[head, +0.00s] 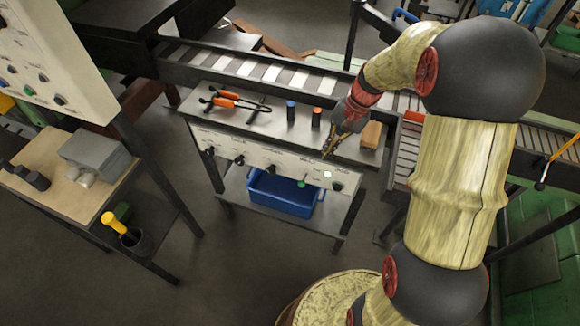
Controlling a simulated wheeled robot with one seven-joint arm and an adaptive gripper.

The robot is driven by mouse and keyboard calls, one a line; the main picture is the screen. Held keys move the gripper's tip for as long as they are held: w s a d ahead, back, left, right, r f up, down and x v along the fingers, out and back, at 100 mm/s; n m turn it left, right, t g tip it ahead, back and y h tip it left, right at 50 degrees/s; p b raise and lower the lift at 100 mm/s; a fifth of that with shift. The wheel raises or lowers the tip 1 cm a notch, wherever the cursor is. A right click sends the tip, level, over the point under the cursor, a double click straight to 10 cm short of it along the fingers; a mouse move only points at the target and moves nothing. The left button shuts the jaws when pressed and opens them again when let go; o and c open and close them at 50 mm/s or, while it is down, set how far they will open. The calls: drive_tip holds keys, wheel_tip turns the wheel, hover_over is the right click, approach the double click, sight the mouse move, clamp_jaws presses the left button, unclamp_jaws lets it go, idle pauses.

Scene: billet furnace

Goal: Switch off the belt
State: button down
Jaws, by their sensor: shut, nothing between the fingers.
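The conveyor belt (250,69), dark with pale slats, runs behind a small grey bench. A pale switch panel (290,166) is on the bench's front, with several dark knobs along it. A pale green round button or lamp (327,174) is near its right end, beside a dark knob (337,186). My gripper (326,154) is shut and empty, pointing down at the panel's upper right edge, just above the green button. I cannot tell whether it touches the panel. Small labels are too blurred to read. Whether the belt is moving cannot be told.
A blue bin (284,193) is below. Another console (45,70) with buttons and a wooden table (50,185) stand left.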

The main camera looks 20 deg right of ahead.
drive_tip(key=shift+w+a+r, duration=0.25)
drive_tip(key=shift+a+r, duration=0.1)
drive_tip(key=shift+r, duration=0.15)
drive_tip(key=b, duration=0.4)
approach(302, 187)
drive_tip(key=f, duration=0.1)
drive_tip(key=w+a+f, duration=0.1)
drive_tip(key=f, duration=0.1)
drive_tip(key=a+f, duration=0.1)
drive_tip(key=f, duration=0.1)
drive_tip(key=shift+w+f, duration=0.2)
drive_tip(key=shift+s+a+f+t+h+b, duration=0.2)
drive_tip(key=shift+s+f+t+h+b, duration=0.15)
drive_tip(key=shift+t+b, duration=0.35)
drive_tip(key=f+t+b, duration=0.1)
drive_tip(key=b, duration=0.1)
drive_tip(key=s+a+f+t+h+b, duration=0.1)
drive_tip(key=b, duration=0.1)
drive_tip(key=shift+s+f+n+t+h, duration=0.15)
drive_tip(key=shift+n+t+h, duration=0.1)
drive_tip(key=shift+n+t, duration=0.05)
drive_tip(key=shift+s+a+f+b, duration=0.1)
drive_tip(key=shift+s+f+b, duration=0.05)
drive_tip(key=shift+f+b, duration=0.5)
drive_tip(key=shift+s+a+f+b, duration=0.1)
drive_tip(key=shift+s+f+b, duration=0.05)
drive_tip(key=shift+f+b, duration=0.45)
